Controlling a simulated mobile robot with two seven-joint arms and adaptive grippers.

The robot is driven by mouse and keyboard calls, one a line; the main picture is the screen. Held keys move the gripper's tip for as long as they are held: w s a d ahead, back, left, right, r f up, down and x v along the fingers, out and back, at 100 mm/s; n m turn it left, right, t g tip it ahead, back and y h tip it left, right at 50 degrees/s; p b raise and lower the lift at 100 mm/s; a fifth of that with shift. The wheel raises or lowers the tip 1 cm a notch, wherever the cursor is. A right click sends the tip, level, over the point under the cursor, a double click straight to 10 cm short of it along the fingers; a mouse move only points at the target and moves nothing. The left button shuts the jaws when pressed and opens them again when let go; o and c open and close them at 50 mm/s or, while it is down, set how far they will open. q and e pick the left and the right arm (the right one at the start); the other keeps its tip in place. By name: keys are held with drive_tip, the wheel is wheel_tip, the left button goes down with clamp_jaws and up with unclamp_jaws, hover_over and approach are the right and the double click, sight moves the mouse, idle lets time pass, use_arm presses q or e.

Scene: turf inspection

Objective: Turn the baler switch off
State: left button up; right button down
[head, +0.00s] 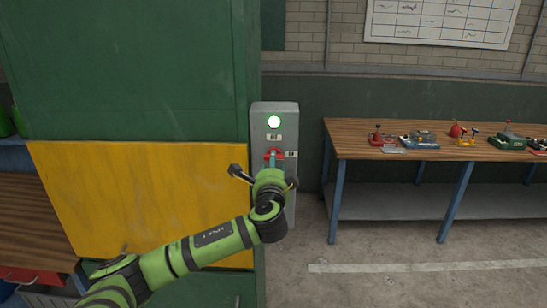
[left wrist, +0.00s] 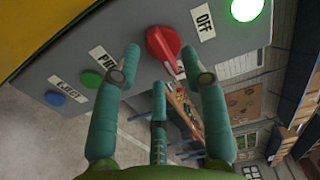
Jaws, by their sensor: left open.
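The red rotary switch (head: 272,153) sits on the front of a grey control box (head: 287,108), below a lit green lamp (head: 274,122). In the left wrist view the red knob (left wrist: 161,44) is close ahead, with an "OFF" label (left wrist: 203,20) between it and the lit lamp (left wrist: 246,8). The knob's narrow end points away from "OFF", toward a partly hidden label at its side. My left gripper (head: 272,164) is at the switch. In the wrist view its fingers (left wrist: 161,62) are spread around the knob, apart from one another; contact cannot be told. My right gripper is out of view.
The wrist view shows a green button (left wrist: 91,79) and a blue button (left wrist: 54,98) farther down the panel. A green and yellow machine (head: 140,195) stands left of the box. A wooden workbench (head: 350,139) with small items stands right, with clear floor in front.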

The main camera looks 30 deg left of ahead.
use_arm(q)
drive_tip(key=shift+p+x, duration=0.3)
drive_tip(key=shift+x, duration=0.75)
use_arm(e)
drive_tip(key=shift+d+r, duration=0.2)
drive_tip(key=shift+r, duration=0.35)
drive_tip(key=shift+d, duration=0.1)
use_arm(q)
clamp_jaws()
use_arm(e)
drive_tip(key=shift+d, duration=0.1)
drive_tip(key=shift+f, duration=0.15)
